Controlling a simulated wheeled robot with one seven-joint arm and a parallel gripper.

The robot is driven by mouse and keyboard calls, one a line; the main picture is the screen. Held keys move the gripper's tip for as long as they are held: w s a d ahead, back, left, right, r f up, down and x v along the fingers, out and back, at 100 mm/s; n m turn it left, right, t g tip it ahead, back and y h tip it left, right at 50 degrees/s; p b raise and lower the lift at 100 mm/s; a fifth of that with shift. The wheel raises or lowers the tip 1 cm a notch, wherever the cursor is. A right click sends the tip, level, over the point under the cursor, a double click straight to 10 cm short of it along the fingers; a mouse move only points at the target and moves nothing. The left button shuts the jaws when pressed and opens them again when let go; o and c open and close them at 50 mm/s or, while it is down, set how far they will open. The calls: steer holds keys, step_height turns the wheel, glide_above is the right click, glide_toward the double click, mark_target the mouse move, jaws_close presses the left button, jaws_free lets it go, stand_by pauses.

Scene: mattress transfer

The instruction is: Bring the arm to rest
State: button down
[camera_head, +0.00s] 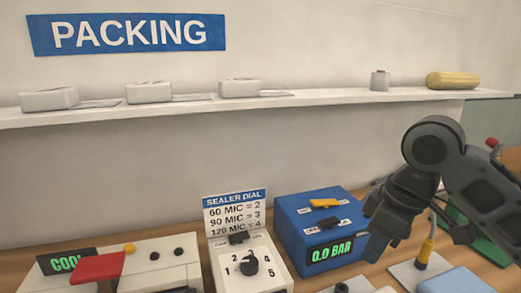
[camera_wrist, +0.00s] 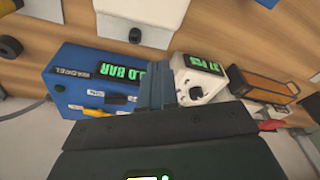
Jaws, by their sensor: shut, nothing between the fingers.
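My arm comes in from the right in the head view, bent at a dark grey elbow or wrist joint. My gripper (camera_head: 377,240) points down just right of the blue pump box (camera_head: 305,232), which reads 0.0 BAR. In the wrist view my gripper (camera_wrist: 158,80) is shut with its fingers together and nothing between them. The blue box (camera_wrist: 75,75) lies to the left of the fingers there. A white device with a green display (camera_wrist: 200,80) lies just right of the fingertips. I cannot tell whether the fingers touch anything.
A white dial box (camera_head: 250,265) stands left of the blue box, below a sealer dial sign (camera_head: 235,213). A sealer with a red handle (camera_head: 97,268) is at the lower left. A yellow-handled tool (camera_head: 426,247) stands near my gripper. A wall shelf (camera_head: 320,97) runs behind.

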steer(key=s+a+f+m+t+y, duration=0.15)
steer(key=a+y, duration=0.25)
steer(key=a, duration=0.4)
steer(key=w+a+f+m+t+y, duration=0.1)
steer(key=a+t+y, duration=0.2)
steer(key=a, duration=0.5)
steer(key=s+a+f+m+t, duration=0.2)
steer(key=s+f+m+t, duration=0.1)
steer(key=s+m+t, duration=0.2)
steer(key=s+d+f+m+t+h, duration=0.25)
steer(key=s+d+f, duration=0.2)
steer(key=s, duration=0.45)
steer(key=s+d+f+m+t+h, duration=0.1)
steer(key=s+d+f+m+h, duration=0.3)
steer(key=s, duration=0.5)
steer(key=s+d+r+n+h, duration=0.1)
steer(key=s+d+r+n, duration=0.1)
steer(key=s+d, duration=0.3)
steer(key=s+d+r+n+h, duration=0.1)
steer(key=s+d, duration=0.5)
steer(key=s, duration=0.6)
step_height(320, 180, up, 3)
steer(key=shift+s+f+n, duration=0.15)
steer(key=shift+n, duration=0.55)
